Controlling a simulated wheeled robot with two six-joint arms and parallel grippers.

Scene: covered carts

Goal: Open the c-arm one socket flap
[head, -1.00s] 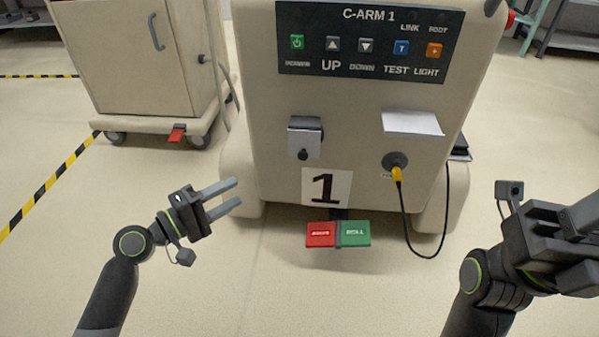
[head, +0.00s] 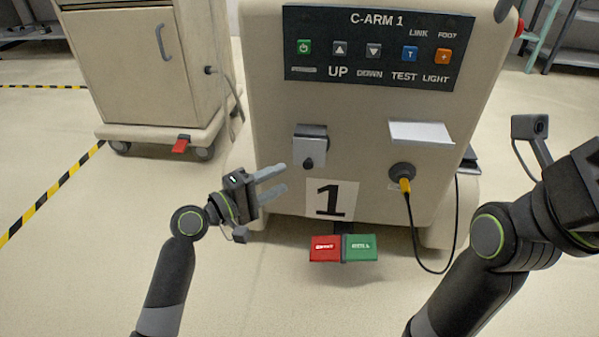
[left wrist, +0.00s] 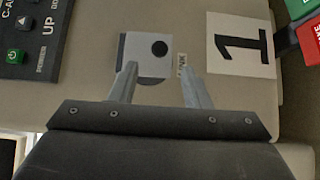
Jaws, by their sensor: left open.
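The C-arm 1 cart (head: 265,115) stands in front of me. Its small grey flap (head: 310,146), with a dark top edge and a round black knob, lies flat against the front at left; it also shows in the left wrist view (left wrist: 135,52). My left gripper (head: 284,180) is open and empty, below and left of the flap, with its fingers pointing toward the cart. In the left wrist view, the flap is ahead, between and beyond the fingertips (left wrist: 158,80). My right gripper (head: 580,190) is cut off by the right edge, its fingers out of view.
A yellow-tipped cable (head: 405,186) is plugged into a round socket below a pale plate (head: 420,133). A button panel (head: 375,50) is above. Red (head: 325,249) and green (head: 361,248) pedals sit low in front. Another cart (head: 125,75) stands at left. The floor between is clear.

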